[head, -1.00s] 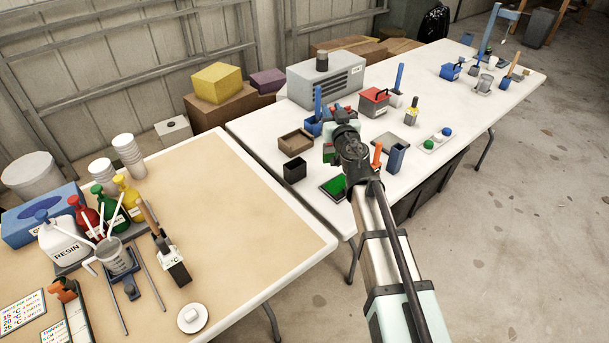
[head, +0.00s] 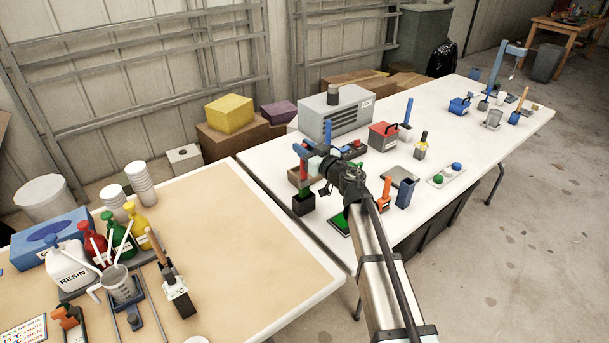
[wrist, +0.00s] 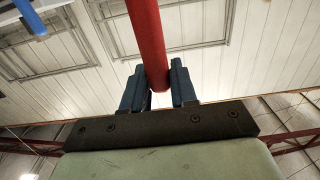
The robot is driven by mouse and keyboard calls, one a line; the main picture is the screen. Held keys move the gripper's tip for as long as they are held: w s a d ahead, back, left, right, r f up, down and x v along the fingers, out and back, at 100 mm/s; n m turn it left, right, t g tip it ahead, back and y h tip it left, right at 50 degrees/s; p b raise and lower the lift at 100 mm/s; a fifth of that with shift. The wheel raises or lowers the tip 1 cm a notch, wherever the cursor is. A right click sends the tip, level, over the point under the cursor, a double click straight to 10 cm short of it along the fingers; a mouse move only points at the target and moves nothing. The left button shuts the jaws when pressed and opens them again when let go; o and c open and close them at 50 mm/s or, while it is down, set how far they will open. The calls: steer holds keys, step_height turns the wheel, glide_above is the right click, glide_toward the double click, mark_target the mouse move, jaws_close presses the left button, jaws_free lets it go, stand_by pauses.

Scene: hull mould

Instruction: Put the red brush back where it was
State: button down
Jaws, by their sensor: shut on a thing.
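The red brush (wrist: 148,40) is between the two dark blue fingers of my gripper (wrist: 158,86) in the wrist view, its handle running up out of the frame. In the head view my gripper (head: 303,152) is shut on the brush, whose red part (head: 303,172) hangs roughly upright. A small green part shows below the red. The black square holder (head: 304,204) stands directly under it in the picture. I cannot tell whether the brush's lower end is inside the holder or just above it.
A grey box (head: 334,113) and a red box (head: 383,135) are farther back.

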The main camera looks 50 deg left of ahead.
glide_above(305, 179)
steer(key=shift+w+a+f, duration=0.1)
steer(key=shift+a+f, duration=0.1)
steer(key=shift+f, duration=1.3)
steer(key=shift+w+a+f, duration=0.1)
steer(key=shift+a+f, duration=0.05)
steer(key=shift+f, duration=1.5)
steer(key=c, duration=0.9)
jaws_free()
